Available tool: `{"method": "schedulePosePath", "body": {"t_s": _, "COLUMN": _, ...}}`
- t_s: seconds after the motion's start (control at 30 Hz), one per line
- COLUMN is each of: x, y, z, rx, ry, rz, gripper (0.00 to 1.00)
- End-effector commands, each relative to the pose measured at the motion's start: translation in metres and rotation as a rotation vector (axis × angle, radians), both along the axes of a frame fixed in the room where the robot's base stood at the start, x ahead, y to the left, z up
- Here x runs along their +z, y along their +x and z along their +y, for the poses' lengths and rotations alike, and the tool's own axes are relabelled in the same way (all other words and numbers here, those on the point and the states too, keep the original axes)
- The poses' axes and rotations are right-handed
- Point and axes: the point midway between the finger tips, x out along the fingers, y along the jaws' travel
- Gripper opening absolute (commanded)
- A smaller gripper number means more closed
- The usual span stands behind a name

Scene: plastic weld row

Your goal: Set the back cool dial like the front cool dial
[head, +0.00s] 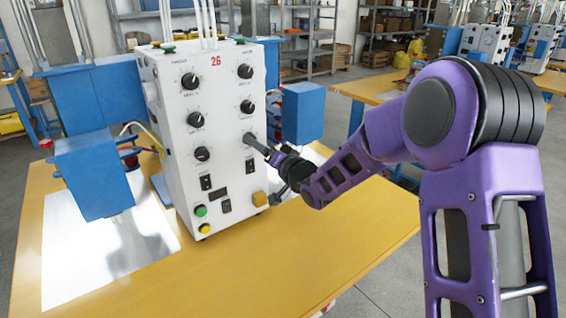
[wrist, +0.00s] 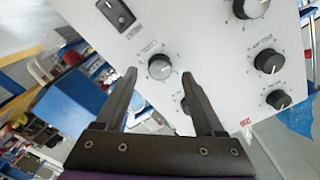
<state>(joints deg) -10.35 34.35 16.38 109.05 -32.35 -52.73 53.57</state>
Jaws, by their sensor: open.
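A white control box (head: 185,100) marked with a red 26 carries two columns of black dials. Their small lettering is unreadable, so I cannot tell which are the cool dials. The lowest right dial (head: 248,138) is at my gripper (head: 262,149). In the wrist view, that dial (wrist: 160,66) sits between the fingertips of my open gripper (wrist: 159,75), with a gap on each side. I cannot tell how far the fingers reach around it. The lowest left dial (head: 202,154) is uncovered in the head view; its exact pointer angle is too small to read.
Blue machine parts (head: 95,175) flank the box. The yellow table (head: 330,245) is clear at the front right.

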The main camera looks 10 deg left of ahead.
Motion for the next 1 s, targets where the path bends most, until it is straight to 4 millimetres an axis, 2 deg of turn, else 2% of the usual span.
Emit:
{"method": "schedulePosePath", "body": {"t_s": 0.3, "x": 0.000, "y": -0.050, "z": -0.059, "rx": -0.004, "ry": -0.002, "rz": 0.001, "gripper": 0.70}}
{"method": "schedulePosePath", "body": {"t_s": 0.53, "x": 0.000, "y": -0.082, "z": -0.097, "rx": -0.003, "ry": -0.001, "rz": 0.003, "gripper": 0.70}}
{"method": "schedulePosePath", "body": {"t_s": 0.7, "x": 0.000, "y": -0.096, "z": -0.113, "rx": -0.002, "ry": -0.001, "rz": 0.002, "gripper": 0.70}}
{"method": "schedulePosePath", "body": {"t_s": 1.0, "x": 0.000, "y": -0.101, "z": -0.117, "rx": 0.001, "ry": 0.000, "rz": 0.001, "gripper": 0.70}}
